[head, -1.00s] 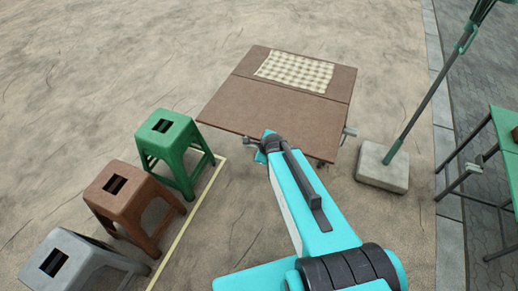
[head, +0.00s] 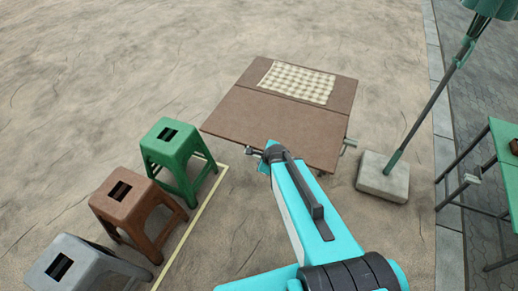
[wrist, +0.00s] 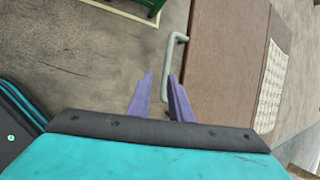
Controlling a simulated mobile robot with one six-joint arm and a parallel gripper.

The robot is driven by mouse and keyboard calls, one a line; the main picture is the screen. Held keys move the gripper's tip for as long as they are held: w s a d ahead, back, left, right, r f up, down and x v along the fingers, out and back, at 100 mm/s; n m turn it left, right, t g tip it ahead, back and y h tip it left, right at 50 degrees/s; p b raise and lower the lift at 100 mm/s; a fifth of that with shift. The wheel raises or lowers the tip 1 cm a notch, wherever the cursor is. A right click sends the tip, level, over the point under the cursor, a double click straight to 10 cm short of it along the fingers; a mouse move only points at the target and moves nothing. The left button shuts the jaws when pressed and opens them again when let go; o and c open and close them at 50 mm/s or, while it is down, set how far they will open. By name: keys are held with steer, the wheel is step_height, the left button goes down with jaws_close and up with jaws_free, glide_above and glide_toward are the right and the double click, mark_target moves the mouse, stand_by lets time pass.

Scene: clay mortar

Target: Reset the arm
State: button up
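My gripper (wrist: 160,98) shows in the wrist view as two purple fingers with a gap between them and nothing held. A grey metal handle (wrist: 170,65) on the side of the brown table lies just past the fingertips, close to the right finger; I cannot tell whether they touch. In the head view my turquoise arm reaches to the near edge of the brown table (head: 270,122), and the gripper itself is hidden there.
A checked cloth (head: 297,82) lies on the table. Green (head: 178,142), brown (head: 130,198) and grey (head: 75,262) stools stand in a row at left beside a pale line. A pole in a concrete base (head: 383,178) and a green-framed table (head: 505,140) stand at right. Open ground lies behind.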

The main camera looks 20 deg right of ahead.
steer(key=shift+f, duration=0.1)
steer(key=s+a+f+n+g+b, duration=0.2)
steer(key=s+f+b, duration=0.1)
steer(key=s+f, duration=0.5)
steer(key=s+a+f+n+g+b, duration=0.25)
steer(key=s+f, duration=0.25)
steer(key=f, duration=0.5)
steer(key=s+f+n+g+b, duration=0.1)
steer(key=s+n+g, duration=0.3)
steer(key=s+n, duration=0.6)
steer(key=s+f+n+g+b, duration=0.1)
steer(key=s+f+n+g, duration=0.3)
steer(key=s+n, duration=0.6)
steer(key=s, duration=0.2)
steer(key=shift+s+d, duration=0.25)
steer(key=shift+s, duration=0.1)
